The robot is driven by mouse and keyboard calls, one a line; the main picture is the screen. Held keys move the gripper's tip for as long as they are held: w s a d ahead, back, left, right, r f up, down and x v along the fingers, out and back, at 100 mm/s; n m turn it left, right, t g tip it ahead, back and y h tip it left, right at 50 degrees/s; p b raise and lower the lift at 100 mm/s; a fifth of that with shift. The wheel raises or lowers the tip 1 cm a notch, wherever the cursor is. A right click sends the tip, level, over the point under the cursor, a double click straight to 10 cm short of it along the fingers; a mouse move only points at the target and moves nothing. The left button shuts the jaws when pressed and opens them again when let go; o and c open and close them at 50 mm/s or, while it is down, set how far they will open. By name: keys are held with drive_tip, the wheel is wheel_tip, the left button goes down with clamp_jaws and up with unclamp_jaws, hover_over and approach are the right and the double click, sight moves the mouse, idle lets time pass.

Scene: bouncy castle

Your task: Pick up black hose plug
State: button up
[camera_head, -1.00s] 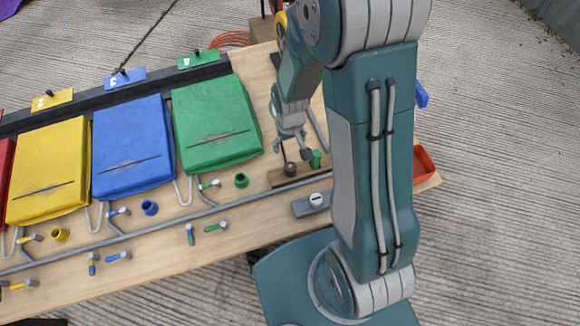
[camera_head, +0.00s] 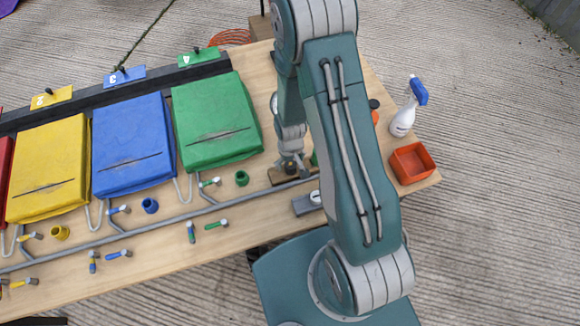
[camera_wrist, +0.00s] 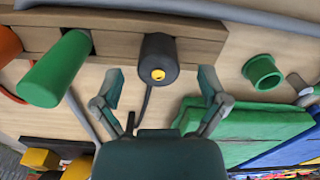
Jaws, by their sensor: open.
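The black hose plug (camera_wrist: 158,62) shows in the wrist view as a short dark cylinder with a yellow centre, seated on the wooden block (camera_wrist: 110,42). My gripper (camera_wrist: 161,80) is open, with one finger on each side of the plug's near end. Whether the fingers touch it I cannot tell. In the head view my gripper (camera_head: 291,163) is low over the wooden block (camera_head: 275,178), and the plug is mostly hidden there. A green plug (camera_wrist: 57,70) stands on the same block, to the left in the wrist view.
Green, blue and yellow bags lie on the table, the green one (camera_head: 215,120) nearest my arm. A green ring-shaped fitting (camera_head: 241,178) sits beside the block. A grey pipe (camera_head: 190,215) runs along the table. A spray bottle (camera_head: 407,112) and an orange tray (camera_head: 412,163) stand at right.

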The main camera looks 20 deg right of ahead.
drive_tip(key=shift+f, duration=0.85)
drive_tip(key=shift+c, duration=0.3)
drive_tip(key=c, duration=1.2)
drive_tip(key=shift+o, duration=0.2)
drive_tip(key=shift+r, duration=0.15)
